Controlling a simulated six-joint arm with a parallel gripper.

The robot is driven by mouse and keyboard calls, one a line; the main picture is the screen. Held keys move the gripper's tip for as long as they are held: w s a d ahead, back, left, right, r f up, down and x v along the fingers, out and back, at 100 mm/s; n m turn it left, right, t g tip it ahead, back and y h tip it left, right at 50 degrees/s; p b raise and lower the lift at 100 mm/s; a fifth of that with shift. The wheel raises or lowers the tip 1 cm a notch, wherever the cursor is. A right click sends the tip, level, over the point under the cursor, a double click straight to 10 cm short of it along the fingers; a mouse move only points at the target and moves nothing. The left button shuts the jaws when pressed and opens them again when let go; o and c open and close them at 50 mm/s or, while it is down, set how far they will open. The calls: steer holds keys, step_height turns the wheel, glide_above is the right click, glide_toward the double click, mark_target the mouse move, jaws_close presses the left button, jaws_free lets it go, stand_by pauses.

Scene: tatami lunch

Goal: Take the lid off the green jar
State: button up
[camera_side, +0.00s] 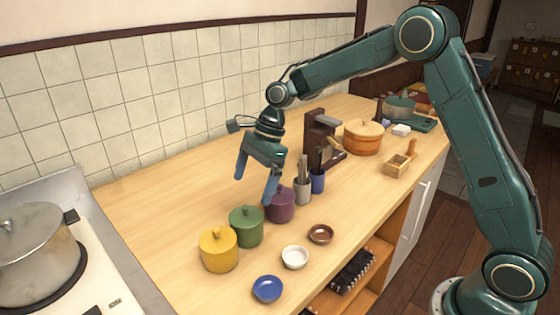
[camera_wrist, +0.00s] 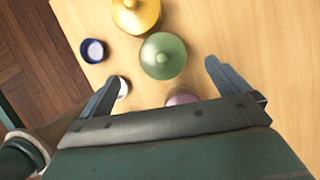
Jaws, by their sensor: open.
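The green jar (camera_side: 246,229) stands upright on the wooden counter between the yellow jar (camera_side: 219,250) and the purple jar (camera_side: 280,206). Its green lid with a round knob (camera_side: 245,211) is on it. In the wrist view the green lid (camera_wrist: 163,56) shows from above, beyond the fingertips and between their lines. My gripper (camera_side: 255,192) is open and empty, with blue fingers pointing down. It is above the counter, near the purple jar and higher than the green jar. In the wrist view the purple jar (camera_wrist: 182,98) is partly hidden by my gripper (camera_wrist: 160,85).
A blue dish (camera_side: 267,289), a white dish (camera_side: 295,257) and a brown dish (camera_side: 320,234) lie along the front edge. Utensil cups (camera_side: 303,190) and a dark wooden stand (camera_side: 322,135) are behind the purple jar. The counter left of the jars is clear, up to the stove with a pot (camera_side: 38,255).

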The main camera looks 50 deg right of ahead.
mark_target(246, 206)
steer(key=shift+x, duration=1.2)
steer(key=shift+x, duration=2.55)
steer(key=shift+d+f, duration=0.1)
steer(key=shift+d, duration=0.05)
steer(key=c, duration=1)
